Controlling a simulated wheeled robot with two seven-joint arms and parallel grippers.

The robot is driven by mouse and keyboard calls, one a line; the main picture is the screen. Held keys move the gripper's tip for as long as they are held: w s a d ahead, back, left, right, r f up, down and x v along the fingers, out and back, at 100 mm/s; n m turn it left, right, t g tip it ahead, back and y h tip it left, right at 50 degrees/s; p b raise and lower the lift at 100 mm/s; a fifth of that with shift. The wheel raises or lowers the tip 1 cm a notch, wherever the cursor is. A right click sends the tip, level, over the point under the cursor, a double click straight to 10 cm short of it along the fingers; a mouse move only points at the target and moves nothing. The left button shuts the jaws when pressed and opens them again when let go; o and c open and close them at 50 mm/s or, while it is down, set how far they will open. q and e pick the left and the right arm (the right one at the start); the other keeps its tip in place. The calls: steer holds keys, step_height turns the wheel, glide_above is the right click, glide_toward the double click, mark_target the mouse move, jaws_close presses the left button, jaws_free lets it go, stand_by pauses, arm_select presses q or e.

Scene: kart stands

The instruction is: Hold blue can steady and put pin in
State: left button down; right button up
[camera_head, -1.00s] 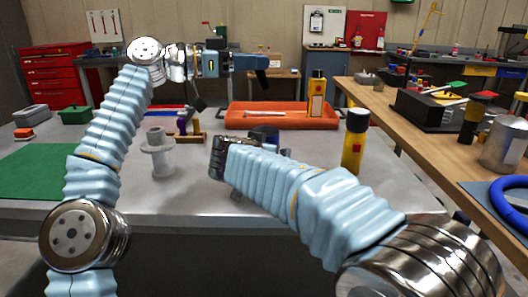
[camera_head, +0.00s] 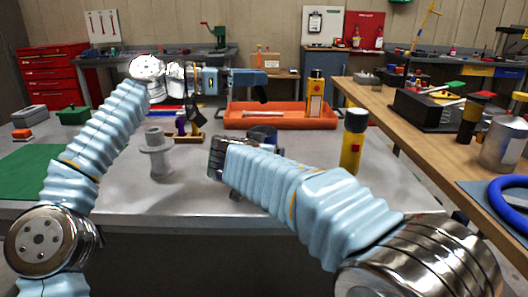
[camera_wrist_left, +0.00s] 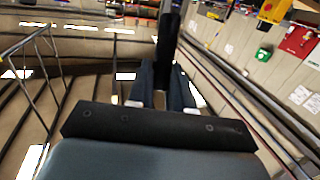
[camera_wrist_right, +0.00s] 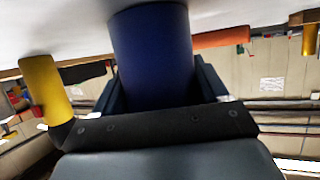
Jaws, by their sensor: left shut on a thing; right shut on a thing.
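The dark blue can (camera_head: 263,131) shows mostly its top behind my right forearm in the head view. In the right wrist view the can (camera_wrist_right: 152,45) stands between the fingers of my right gripper (camera_wrist_right: 153,88), which is shut on it. My left gripper (camera_head: 256,79) is shut on a black pin (camera_head: 263,95), whose lower end pokes out below the fingers. The pin (camera_wrist_left: 168,40) also shows between the fingers in the left wrist view. In the head view the pin appears above the can, apart from it. The right fingers are mostly hidden there.
A yellow black-capped can (camera_head: 351,145) stands right of my right forearm. A grey spool-like part (camera_head: 158,155) stands on the left. An orange tray (camera_head: 235,120) with a yellow bottle (camera_head: 315,92) lies behind. A small wooden rack (camera_head: 190,138) stands left of the tray.

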arm_select(q)
step_height(320, 180, down, 10)
stand_by(1.1)
steer(key=c, duration=0.9)
jaws_free()
steer(key=shift+f, duration=0.1)
steer(key=shift+c, duration=0.2)
arm_select(e)
steer(key=shift+r, duration=0.1)
arm_select(q)
steer(key=shift+d, duration=0.1)
steer(key=shift+s+f, duration=0.1)
steer(key=v, duration=1.2)
steer(key=shift+r, duration=0.4)
arm_select(e)
steer(key=o, duration=1.1)
